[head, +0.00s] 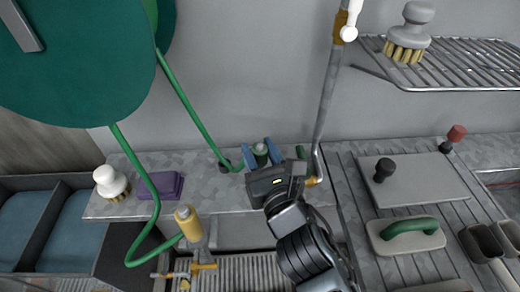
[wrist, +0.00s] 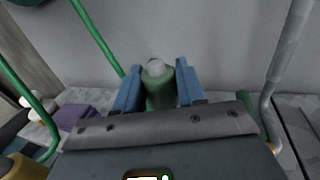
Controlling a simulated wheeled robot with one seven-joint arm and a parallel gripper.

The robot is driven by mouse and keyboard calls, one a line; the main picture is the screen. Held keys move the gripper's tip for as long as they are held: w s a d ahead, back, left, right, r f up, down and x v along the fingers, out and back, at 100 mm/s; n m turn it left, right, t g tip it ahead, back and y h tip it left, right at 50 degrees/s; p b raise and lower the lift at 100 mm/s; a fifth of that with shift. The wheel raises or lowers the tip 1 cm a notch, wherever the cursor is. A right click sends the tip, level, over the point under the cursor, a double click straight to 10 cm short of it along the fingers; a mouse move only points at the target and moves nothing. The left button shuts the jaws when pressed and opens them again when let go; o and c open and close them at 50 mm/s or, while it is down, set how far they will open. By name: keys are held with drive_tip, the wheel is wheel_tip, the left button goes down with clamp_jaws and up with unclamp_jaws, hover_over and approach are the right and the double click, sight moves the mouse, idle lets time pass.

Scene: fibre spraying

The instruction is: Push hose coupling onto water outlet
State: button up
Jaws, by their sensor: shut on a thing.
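My gripper (head: 261,153) is over the back of the grey counter, its two blue fingers shut on a green cylinder with a pale top. In the wrist view this cylinder (wrist: 158,86) stands upright between the fingers; it looks like the hose coupling. A green hose (head: 196,118) runs down to the left of my gripper; its join to the cylinder is hidden. A grey pipe (head: 325,95) with a brass end (head: 312,182) comes down right of my gripper, apart from it. I cannot tell for certain which fitting is the water outlet.
A second hose loops to a yellow fitting (head: 187,222) above brass valves (head: 186,270) at front left. A white brush (head: 110,182) and purple block (head: 160,185) lie left on the counter. A wire shelf (head: 450,65) and grooved board with a green-handled tool (head: 405,234) are right.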

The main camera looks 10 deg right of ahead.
drive_tip(key=shift+w+a+f+b, duration=0.1)
drive_tip(key=shift+a+f+b, duration=0.1)
drive_tip(key=shift+f+b, duration=0.55)
drive_tip(key=shift+w+a+f+b, duration=0.15)
drive_tip(key=shift+a+f+b, duration=0.1)
drive_tip(key=shift+f+b, duration=0.55)
drive_tip(key=shift+w+a+f+b, duration=0.15)
drive_tip(key=shift+f+b, duration=0.3)
drive_tip(key=shift+f, duration=0.55)
drive_tip(key=shift+p, duration=0.75)
drive_tip(key=shift+f+b, duration=1.25)
drive_tip(key=shift+f, duration=0.45)
drive_tip(key=o, duration=1.2)
drive_tip(key=shift+c, duration=0.2)
drive_tip(key=b+v, duration=0.1)
drive_tip(key=v, duration=0.7)
drive_tip(key=shift+a, duration=0.1)
